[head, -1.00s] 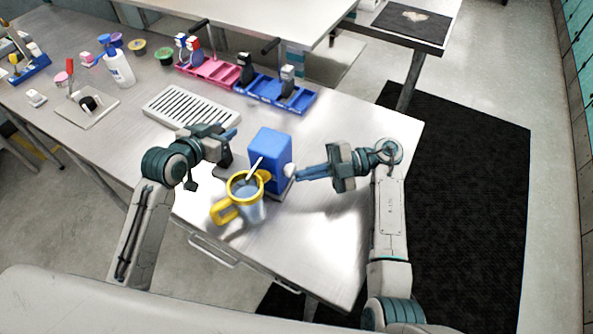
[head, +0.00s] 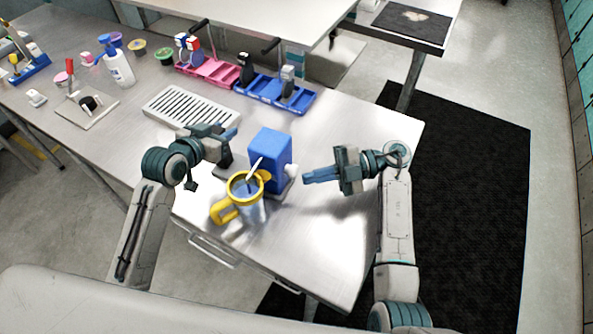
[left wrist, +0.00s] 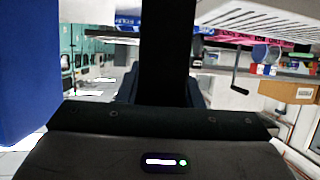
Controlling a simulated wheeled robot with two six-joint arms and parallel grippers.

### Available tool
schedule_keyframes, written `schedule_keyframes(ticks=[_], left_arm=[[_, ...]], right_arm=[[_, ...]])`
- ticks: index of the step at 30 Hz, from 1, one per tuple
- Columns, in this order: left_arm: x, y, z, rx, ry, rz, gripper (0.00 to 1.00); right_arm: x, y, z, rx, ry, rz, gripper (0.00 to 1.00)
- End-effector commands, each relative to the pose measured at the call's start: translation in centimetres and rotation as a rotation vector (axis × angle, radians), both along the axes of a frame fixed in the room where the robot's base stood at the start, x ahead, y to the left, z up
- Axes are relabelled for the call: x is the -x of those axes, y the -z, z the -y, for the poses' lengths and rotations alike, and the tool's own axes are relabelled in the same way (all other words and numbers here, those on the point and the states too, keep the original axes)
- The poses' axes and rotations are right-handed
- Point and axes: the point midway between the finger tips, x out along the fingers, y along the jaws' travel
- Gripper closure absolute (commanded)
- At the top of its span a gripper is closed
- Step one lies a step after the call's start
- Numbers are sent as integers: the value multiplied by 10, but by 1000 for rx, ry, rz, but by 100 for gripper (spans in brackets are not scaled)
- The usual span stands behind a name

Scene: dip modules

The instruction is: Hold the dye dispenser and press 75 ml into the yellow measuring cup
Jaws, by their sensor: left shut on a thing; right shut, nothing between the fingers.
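The blue dye dispenser (head: 269,154) stands near the front of the steel table. The yellow measuring cup (head: 252,210), clear with a yellow rim and handle, stands in front of it, below a thin white spout. Its inside looks bluish; I cannot read the level. My left gripper (head: 232,137) is shut on the dispenser's dark upright handle, which shows as a black bar in the left wrist view (left wrist: 167,50), with the blue body at the left edge. My right gripper (head: 306,179) is shut and empty, apart from the dispenser's white side knob (head: 291,171).
A white slotted rack (head: 190,107) lies behind my left gripper. A pink tray (head: 212,72) and a blue tray (head: 270,92) stand further back. A white bottle (head: 121,70) and several small cups are at the back left. The table right of the dispenser is clear.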

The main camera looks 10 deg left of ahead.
Motion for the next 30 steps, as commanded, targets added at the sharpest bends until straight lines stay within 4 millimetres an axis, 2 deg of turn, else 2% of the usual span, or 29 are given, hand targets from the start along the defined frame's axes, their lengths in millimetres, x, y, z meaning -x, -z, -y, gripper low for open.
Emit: schedule_keyframes(ticks=[11, 24, 30], left_arm=[[0, 0, 0, 1, 0, 0, 100], [0, 0, 0, 1, 0, 0, 100], [0, 0, 0, 1, 0, 0, 100]], right_arm=[[1, 0, 3, 0, 0, -1, 100], [12, 0, 43, 2, 2, 0, 100], [14, 0, 50, -1, 0, -1, 100]])
